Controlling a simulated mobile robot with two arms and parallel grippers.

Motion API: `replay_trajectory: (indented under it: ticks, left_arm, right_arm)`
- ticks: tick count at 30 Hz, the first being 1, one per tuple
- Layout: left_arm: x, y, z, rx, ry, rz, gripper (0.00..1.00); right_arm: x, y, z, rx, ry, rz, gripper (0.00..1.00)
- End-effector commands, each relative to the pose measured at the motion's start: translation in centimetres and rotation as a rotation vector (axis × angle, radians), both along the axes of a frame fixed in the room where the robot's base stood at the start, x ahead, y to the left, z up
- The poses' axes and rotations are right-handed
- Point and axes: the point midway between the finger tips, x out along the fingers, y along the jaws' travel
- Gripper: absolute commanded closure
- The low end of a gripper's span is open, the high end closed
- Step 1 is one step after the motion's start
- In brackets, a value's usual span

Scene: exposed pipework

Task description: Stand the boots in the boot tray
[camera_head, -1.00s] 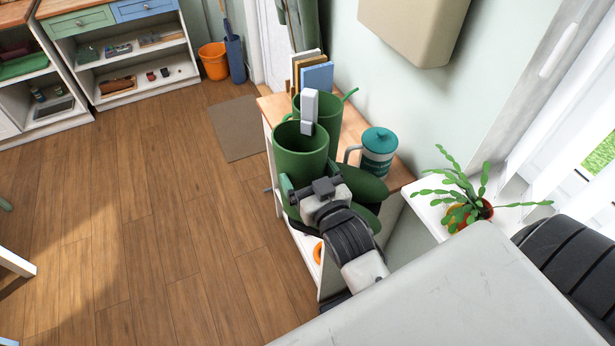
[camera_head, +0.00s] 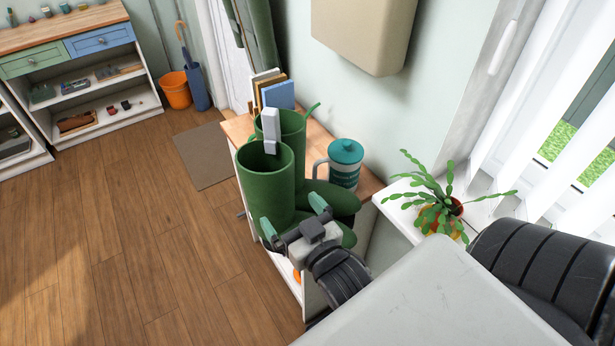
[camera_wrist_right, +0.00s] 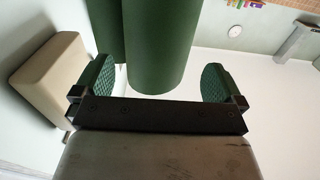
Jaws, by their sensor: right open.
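Two tall green boots stand upright side by side on the wooden-topped cabinet; the near boot (camera_head: 266,190) partly hides the far boot (camera_head: 292,135). A pale grey clip (camera_head: 270,130) sits at their upper rims. Their feet point right. In the right wrist view, the near boot (camera_wrist_right: 158,45) shows beyond the gap between the open fingers (camera_wrist_right: 157,82), apparently not gripped. I see no boot tray that I can make out. My left gripper is not in view.
A teal-lidded canister (camera_head: 345,165) stands close right of the boots, with upright boards (camera_head: 275,92) behind. A potted plant (camera_head: 441,212) is on the white ledge at right. A beige wall box (camera_head: 362,32) hangs above. Wooden floor (camera_head: 130,240) is clear at left, around a mat (camera_head: 205,155).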

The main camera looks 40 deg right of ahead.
Motion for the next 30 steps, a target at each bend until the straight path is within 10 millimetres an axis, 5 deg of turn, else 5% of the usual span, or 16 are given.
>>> replay_trajectory:
  ticks: [9,22,26,30]
  left_arm:
    - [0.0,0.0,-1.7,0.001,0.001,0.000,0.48]
    - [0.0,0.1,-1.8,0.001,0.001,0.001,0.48]
    - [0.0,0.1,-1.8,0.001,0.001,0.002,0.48]
    - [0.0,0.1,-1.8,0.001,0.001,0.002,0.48]
  right_arm:
    - [-5.1,0.3,-0.2,0.000,0.001,0.000,0.00]
    - [-5.9,0.4,-0.6,0.001,0.012,0.004,0.00]
    - [-5.3,1.3,-5.2,0.007,0.100,0.030,0.00]
    - [-5.1,3.0,-14.6,0.015,0.287,0.082,0.00]
